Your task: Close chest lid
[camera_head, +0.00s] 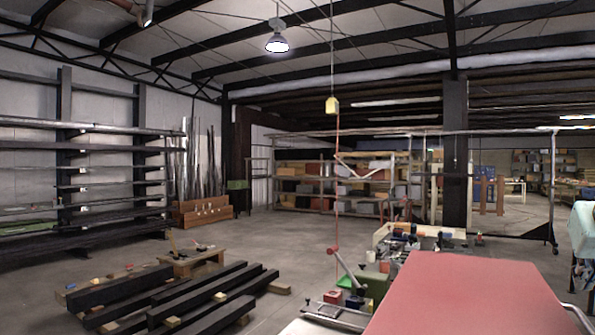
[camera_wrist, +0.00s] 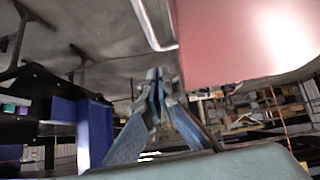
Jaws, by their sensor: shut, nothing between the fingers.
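A broad flat red panel (camera_head: 465,295), which looks like the chest lid, fills the lower right of the head view. Its near side runs out of the picture. A red panel (camera_wrist: 245,40), likely the same one, fills the upper right of the wrist view. A pale metal bar (camera_wrist: 150,22) runs beside its left edge. My gripper (camera_wrist: 158,74) shows in the middle of the wrist view, shut and empty, with its tips below the bar and left of the panel. I cannot tell whether it touches either. The chest body and hinge are not clearly visible, and my gripper is not seen in the head view.
Dark beams (camera_head: 175,300) lie on the floor at the left. A cluttered bench (camera_head: 400,240) stands behind the red panel. A pale teal object (camera_head: 582,230) is at the right edge. Blue panels (camera_wrist: 85,130) stand left of my gripper in the wrist view.

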